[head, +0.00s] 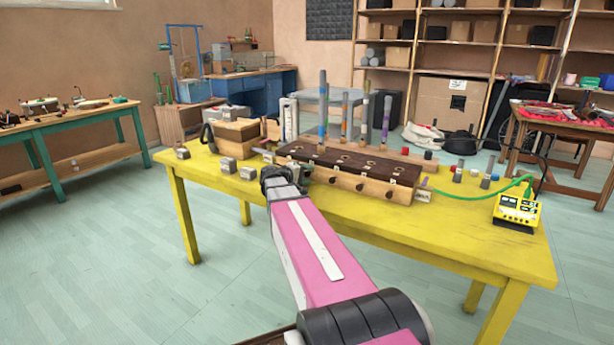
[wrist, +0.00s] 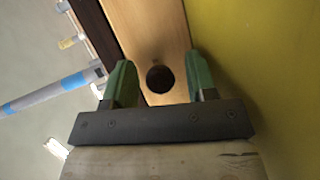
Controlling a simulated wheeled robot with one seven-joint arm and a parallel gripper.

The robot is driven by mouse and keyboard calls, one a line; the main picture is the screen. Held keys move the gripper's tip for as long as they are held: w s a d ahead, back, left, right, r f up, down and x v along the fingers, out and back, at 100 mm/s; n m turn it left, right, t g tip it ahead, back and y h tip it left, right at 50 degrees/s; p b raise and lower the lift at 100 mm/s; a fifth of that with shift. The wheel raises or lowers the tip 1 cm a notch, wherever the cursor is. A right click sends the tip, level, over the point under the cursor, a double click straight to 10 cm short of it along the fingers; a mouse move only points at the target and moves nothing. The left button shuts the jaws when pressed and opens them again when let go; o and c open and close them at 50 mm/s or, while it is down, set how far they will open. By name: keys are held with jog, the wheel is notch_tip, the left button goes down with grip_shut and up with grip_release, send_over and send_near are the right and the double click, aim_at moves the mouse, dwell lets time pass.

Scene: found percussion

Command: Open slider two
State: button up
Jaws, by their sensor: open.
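A long wooden box (head: 375,188) with a dark brown top (head: 340,160) stands on the yellow table. Its pale front face carries a row of dark round knobs, among them one (head: 333,184) left of the middle, one (head: 360,188) near the middle and one (head: 389,195) to the right. I cannot read which is slider two. My gripper (head: 304,172) is at the left end of the front face and hides part of it. In the wrist view my open green-tipped gripper (wrist: 161,82) has one dark knob (wrist: 160,79) between its fingers, with gaps on both sides.
Tall coloured rods (head: 323,108) rise from and behind the box. Grey blocks (head: 228,165) and a wooden case (head: 237,132) stand to the left. A yellow meter box (head: 517,208) with a green cable (head: 470,197) stands at right. The front tabletop (head: 440,235) is mostly clear.

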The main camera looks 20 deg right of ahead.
grip_shut()
jog(key=shift+s+a, duration=0.45)
jog(key=shift+a, duration=0.2)
jog(key=shift+s+a, duration=0.45)
jog(key=shift+a, duration=0.15)
grip_release()
jog(key=v, duration=1)
jog(key=shift+a+r, duration=0.1)
jog(key=shift+a, duration=0.25)
